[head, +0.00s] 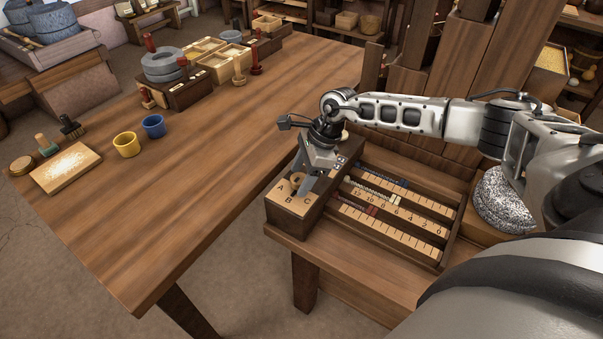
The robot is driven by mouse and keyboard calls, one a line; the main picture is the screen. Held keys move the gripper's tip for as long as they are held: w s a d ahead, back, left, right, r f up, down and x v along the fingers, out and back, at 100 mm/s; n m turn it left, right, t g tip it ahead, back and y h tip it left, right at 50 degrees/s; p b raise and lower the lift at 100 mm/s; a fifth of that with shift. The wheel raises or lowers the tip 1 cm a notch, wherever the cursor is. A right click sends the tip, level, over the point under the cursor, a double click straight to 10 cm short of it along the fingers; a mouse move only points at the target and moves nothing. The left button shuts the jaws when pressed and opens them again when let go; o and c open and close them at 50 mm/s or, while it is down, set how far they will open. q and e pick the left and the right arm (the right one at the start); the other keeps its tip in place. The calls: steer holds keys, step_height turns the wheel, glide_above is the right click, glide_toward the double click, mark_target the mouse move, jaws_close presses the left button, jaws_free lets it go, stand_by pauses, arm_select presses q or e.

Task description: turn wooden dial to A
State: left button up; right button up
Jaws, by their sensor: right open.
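The wooden dial (297,180) is a small round knob on the pale plate marked A, B and C, at the left end of a dark wooden box (288,226). A shows left of the dial, B in front of it and C to the right. My right gripper (301,184) points down at the dial, with its open fingers close around or just above it. I cannot tell whether they touch it. The fingers partly cover the dial, and which letter it points to is not clear. My left gripper is not in view.
Beside the dial, the box holds numbered scales with red, white and blue sliders (395,200). The large table (190,160) carries a yellow cup (127,144), a blue cup (153,126), a floured board (66,167) and a quern (165,66). Upright planks (405,90) stand behind my right arm.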

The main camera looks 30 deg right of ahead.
steer(key=shift+f, duration=0.1)
steer(key=c, duration=1)
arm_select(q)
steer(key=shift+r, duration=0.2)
